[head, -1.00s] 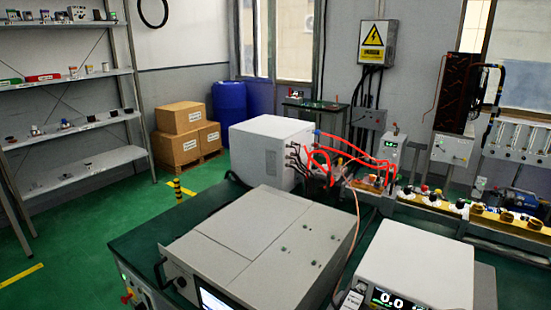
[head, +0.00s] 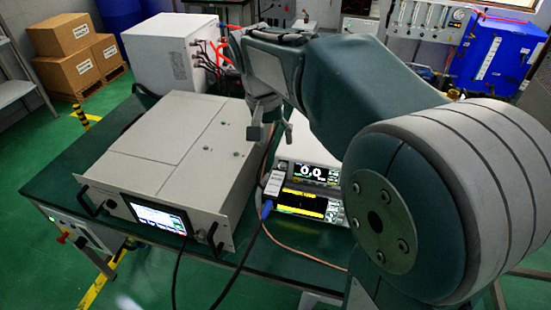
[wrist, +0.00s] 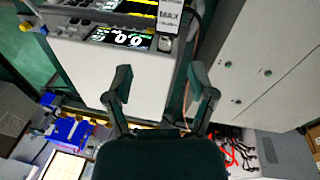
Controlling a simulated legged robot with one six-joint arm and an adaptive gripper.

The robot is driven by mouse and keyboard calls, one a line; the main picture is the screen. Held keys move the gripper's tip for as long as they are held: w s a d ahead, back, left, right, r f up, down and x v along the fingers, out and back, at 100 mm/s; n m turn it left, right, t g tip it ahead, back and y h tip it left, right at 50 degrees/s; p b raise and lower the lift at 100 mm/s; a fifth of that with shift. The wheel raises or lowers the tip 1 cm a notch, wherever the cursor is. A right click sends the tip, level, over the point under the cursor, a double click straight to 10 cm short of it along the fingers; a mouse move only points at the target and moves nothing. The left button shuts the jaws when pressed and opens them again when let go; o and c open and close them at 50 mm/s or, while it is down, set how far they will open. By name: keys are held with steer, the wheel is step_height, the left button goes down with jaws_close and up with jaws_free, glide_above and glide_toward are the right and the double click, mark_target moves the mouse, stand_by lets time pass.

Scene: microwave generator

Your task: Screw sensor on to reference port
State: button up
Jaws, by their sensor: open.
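My gripper (head: 269,132) hangs over the bench in the head view. In the wrist view my gripper (wrist: 161,82) has two dark fingers spread wide, with nothing between them. A small light block with a label, probably the sensor (head: 274,183), stands at the front left of the white meter (head: 311,152); a blue plug and cable are below it. The block also shows at the top of the wrist view (wrist: 169,15), beyond and apart from the fingertips. The meter (wrist: 85,68) has a lit display reading 0.0. I cannot make out the reference port.
A large grey rack unit (head: 180,145) with a screen and handles stands left of the meter. A white box (head: 170,55) with red cables stands behind it. Loose cables hang in front of the bench (head: 240,268). Cardboard boxes (head: 75,50) stand on the floor at back left.

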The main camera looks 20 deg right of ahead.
steer(key=m+g, duration=0.2)
glide_toward(280, 165)
steer(key=shift+h, duration=0.4)
steer(key=x, duration=1)
steer(key=shift+a+f, duration=0.15)
steer(key=shift+a, duration=0.2)
jaws_close()
